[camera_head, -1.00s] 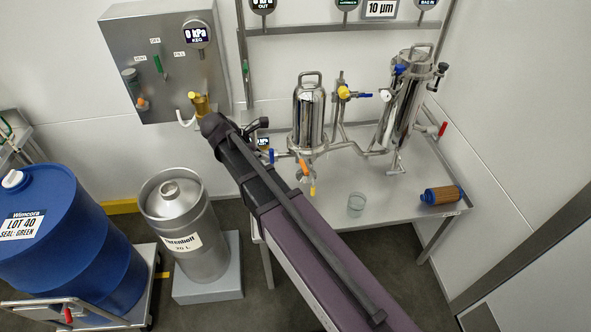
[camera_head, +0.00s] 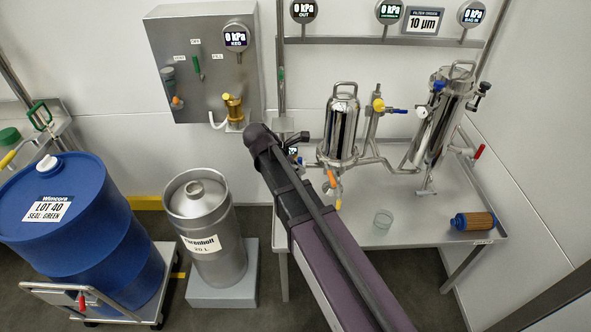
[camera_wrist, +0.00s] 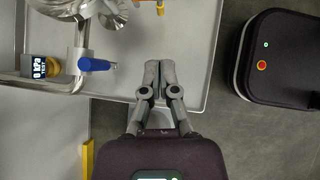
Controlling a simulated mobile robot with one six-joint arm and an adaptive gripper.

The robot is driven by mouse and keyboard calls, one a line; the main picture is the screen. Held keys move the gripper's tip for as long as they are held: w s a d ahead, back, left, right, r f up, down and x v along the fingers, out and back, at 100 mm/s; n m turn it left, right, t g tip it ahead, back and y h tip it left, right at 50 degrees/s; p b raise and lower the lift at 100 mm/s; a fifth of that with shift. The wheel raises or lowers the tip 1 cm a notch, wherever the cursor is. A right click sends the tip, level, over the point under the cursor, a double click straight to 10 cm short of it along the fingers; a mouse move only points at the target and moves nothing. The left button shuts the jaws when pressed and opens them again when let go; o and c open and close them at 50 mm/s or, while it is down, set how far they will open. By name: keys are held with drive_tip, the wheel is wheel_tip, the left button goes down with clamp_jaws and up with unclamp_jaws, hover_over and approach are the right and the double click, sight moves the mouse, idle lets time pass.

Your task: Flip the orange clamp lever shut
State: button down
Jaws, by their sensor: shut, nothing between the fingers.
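A small orange lever (camera_head: 331,178) hangs at the underside of the left steel filter housing (camera_head: 341,125), with a yellow handle (camera_head: 338,203) just below it. I cannot tell whether the orange lever is latched. In the wrist view, a small yellow-orange piece (camera_wrist: 160,7) shows at the top edge; I cannot tell which handle it is. My gripper (camera_wrist: 160,66) is shut and empty over the bench edge, below that piece and apart from it. In the head view my arm hides the gripper.
A blue-handled valve (camera_wrist: 95,64) and small gauge (camera_wrist: 40,67) lie left of my gripper. A steel keg (camera_head: 215,255) and blue drum (camera_head: 85,260) stand left.

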sight(330, 179)
drive_tip(key=w+d+f+b, duration=0.1)
drive_tip(key=d+f+b, duration=0.3)
drive_tip(key=d, duration=0.3)
drive_tip(key=shift+w+d+f+b, duration=0.2)
drive_tip(key=shift+d+f+b, duration=0.15)
drive_tip(key=shift+f, duration=0.35)
drive_tip(key=shift+s+a, duration=0.1)
drive_tip(key=shift+a, duration=0.05)
